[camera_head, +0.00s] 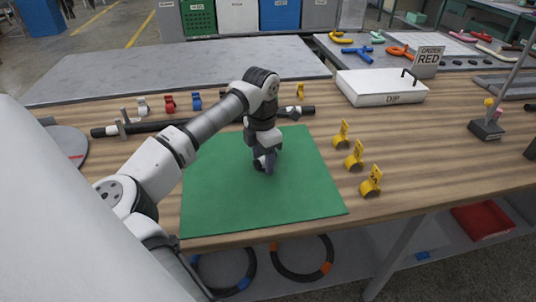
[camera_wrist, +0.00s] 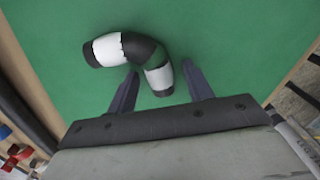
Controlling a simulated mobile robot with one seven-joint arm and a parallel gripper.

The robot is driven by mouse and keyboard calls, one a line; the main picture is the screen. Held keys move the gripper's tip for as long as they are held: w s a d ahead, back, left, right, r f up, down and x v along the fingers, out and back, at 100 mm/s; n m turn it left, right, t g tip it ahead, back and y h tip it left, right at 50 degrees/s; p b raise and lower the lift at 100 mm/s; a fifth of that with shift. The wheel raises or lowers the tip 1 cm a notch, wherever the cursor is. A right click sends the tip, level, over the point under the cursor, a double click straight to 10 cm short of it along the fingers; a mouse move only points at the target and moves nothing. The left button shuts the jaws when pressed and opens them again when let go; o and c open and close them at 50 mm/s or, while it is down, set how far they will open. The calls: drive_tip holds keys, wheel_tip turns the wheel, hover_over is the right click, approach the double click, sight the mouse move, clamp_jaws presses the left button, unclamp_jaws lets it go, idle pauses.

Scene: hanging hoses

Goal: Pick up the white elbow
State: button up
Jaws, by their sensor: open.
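The white elbow (camera_wrist: 122,47), a bent tube with black ends and a black middle, lies on the green mat (camera_head: 215,205). In the wrist view its one leg (camera_wrist: 158,76) reaches between my two fingers, and the other leg points left. My gripper (camera_wrist: 160,70) is open, one finger on each side of that leg; I cannot tell whether either finger touches it. In the head view my gripper (camera_head: 265,164) points down low over the middle of the mat, and the elbow is not clearly seen there.
Yellow tags (camera_head: 354,155) stand right of the mat. A white DIP box (camera_head: 380,87) is behind them. A black hose (camera_head: 150,127) lies behind the mat, near red (camera_head: 169,103) and blue (camera_head: 196,100) clips. Coloured bent tubes (camera_head: 357,54) lie on the back table.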

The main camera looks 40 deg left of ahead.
drive_tip(key=shift+c, duration=0.3)
drive_tip(key=c, duration=1)
drive_tip(key=shift+r, duration=0.15)
